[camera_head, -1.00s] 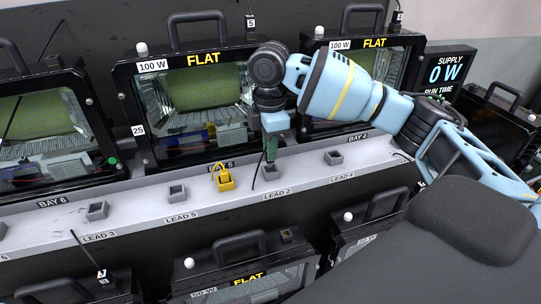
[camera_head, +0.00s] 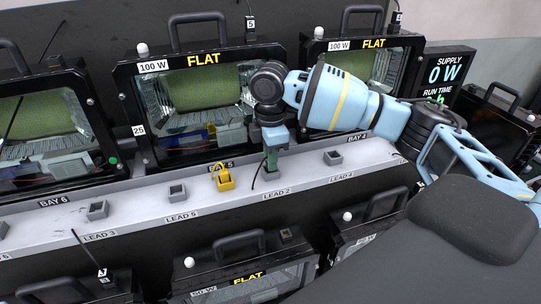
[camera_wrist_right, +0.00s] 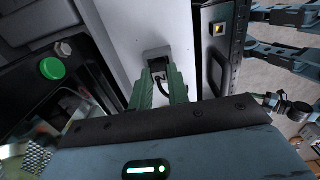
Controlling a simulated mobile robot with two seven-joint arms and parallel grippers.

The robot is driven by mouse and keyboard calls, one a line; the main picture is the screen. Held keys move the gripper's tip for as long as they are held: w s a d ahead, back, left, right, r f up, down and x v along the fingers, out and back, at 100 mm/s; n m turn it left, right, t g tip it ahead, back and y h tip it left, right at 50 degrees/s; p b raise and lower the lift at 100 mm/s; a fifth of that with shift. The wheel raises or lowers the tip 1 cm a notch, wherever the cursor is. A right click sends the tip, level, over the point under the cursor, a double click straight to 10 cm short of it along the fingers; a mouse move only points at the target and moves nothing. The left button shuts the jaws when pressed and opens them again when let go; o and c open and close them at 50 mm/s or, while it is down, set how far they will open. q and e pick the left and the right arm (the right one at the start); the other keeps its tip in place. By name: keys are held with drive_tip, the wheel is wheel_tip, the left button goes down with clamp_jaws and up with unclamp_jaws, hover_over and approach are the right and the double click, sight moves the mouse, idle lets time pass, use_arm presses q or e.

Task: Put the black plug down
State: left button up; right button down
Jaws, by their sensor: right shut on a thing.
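My right gripper (camera_head: 271,163) points down at the grey holder (camera_head: 273,173) above the LEAD 2 label on the shelf. Its green fingers are shut on the black plug (camera_wrist_right: 160,66), which shows as a dark shape between the fingertips in the right wrist view. The grey holder (camera_wrist_right: 153,52) shows just beyond the fingertips there. The plug is at the holder's mouth; how deep it sits is hidden by the fingers. A thin black cable (camera_head: 255,173) hangs beside the gripper. My left gripper is in neither view.
A yellow plug (camera_head: 224,178) stands in a holder to the left. Empty-looking grey holders stand above LEAD 5 (camera_head: 178,192), LEAD 3 (camera_head: 97,211) and LEAD 4 (camera_head: 333,158). Floodlight housings (camera_head: 197,100) line the back; more stand below the shelf. The supply display (camera_head: 447,76) reads 0 W.

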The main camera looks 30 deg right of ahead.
drive_tip(key=c, duration=1.3)
unclamp_jaws()
drive_tip(key=shift+c, duration=0.2)
wheel_tip(320, 180, up, 12)
drive_tip(key=shift+r, duration=0.15)
